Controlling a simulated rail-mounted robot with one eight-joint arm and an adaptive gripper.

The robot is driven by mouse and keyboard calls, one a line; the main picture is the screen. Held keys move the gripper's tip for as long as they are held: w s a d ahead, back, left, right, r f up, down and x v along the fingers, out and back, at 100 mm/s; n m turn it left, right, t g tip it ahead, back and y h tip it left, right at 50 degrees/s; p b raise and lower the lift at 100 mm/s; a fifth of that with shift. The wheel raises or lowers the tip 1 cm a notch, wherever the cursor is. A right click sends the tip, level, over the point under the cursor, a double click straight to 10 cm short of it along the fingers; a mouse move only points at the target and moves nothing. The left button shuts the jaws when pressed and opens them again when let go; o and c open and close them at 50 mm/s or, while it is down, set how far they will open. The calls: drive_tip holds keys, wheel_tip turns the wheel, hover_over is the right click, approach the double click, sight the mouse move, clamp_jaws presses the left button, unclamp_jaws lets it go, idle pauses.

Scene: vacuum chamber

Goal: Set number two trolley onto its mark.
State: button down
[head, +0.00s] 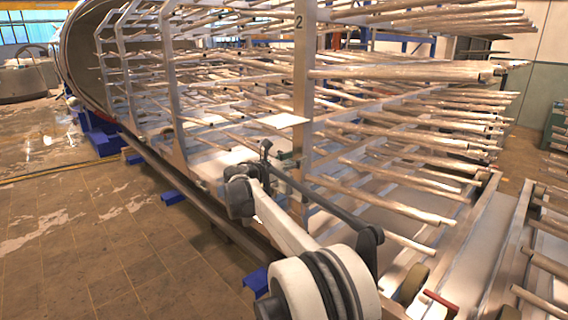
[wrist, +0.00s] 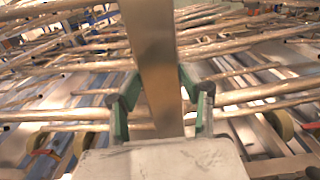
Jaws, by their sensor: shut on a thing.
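Number two trolley is a metal frame with many pale rods; its upright post (head: 303,95) bears a "2" near the top. My gripper (head: 290,157) is shut on this post at its lower part. In the wrist view the same post (wrist: 152,60) stands between the green fingers of my gripper (wrist: 155,100). The trolley stands upright, with its rods reaching out to the right. I cannot make out its mark in either view.
The round chamber mouth (head: 76,50) is at the back left. A dark rail (head: 170,180) with blue supports (head: 172,198) runs along the trolleys' left side. More rods and frame beams (head: 510,235) crowd the right. The tiled floor (head: 90,240) at left is clear.

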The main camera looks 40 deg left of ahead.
drive_tip(key=shift+w+d, duration=0.15)
drive_tip(key=shift+w, duration=0.8)
drive_tip(key=shift+s, duration=0.1)
drive_tip(key=c, duration=1)
unclamp_jaws()
drive_tip(key=shift+c, duration=0.2)
drive_tip(key=shift+s, duration=0.1)
drive_tip(key=s+a, duration=0.1)
drive_tip(key=s, duration=1.1)
drive_tip(key=shift+a, duration=0.35)
drive_tip(key=shift+w, duration=0.1)
